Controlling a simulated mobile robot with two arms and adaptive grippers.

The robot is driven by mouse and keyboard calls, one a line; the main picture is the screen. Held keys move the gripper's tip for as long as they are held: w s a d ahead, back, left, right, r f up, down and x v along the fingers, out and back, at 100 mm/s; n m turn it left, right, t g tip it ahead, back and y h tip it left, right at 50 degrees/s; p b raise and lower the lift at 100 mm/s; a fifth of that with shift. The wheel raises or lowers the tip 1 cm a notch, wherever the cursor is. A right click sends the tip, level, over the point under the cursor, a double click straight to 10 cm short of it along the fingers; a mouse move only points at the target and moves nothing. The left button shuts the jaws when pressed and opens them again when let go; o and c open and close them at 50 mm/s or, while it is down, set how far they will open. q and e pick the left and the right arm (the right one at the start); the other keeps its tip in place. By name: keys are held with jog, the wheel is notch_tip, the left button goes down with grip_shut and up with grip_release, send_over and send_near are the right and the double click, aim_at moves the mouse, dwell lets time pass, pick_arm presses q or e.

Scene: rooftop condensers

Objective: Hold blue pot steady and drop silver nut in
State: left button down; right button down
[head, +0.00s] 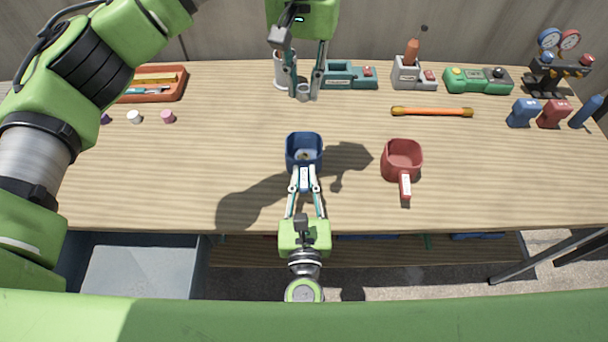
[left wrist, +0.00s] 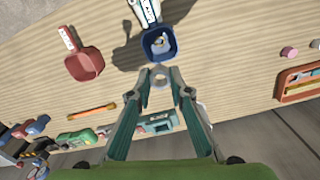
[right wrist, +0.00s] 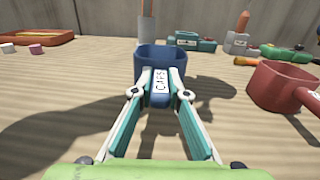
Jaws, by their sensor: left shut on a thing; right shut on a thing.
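The blue pot (head: 304,140) stands upright on the bench, and a small light-coloured piece (head: 303,155) shows inside it. My right gripper (head: 304,180) is shut on the pot's handle, whose label reads CAPS in the right wrist view (right wrist: 160,85). My left gripper (head: 304,94) is shut on a silver nut (head: 303,91), which also shows between its fingertips in the left wrist view (left wrist: 159,82). In the head view the nut is behind the blue pot, not over its opening. The nut's height above the bench is hard to tell.
A red pot (head: 402,155) stands right of the blue pot, its handle toward me. An orange-handled tool (head: 432,112) lies behind it.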

jog(key=shift+f, duration=0.3)
dwell(0.4)
jog(key=c, duration=1.9)
grip_release()
jog(key=c, duration=1)
pick_arm(q)
notch_tip(320, 180, down, 12)
jog(key=shift+r, duration=0.25)
pick_arm(e)
jog(key=shift+o, duration=0.2)
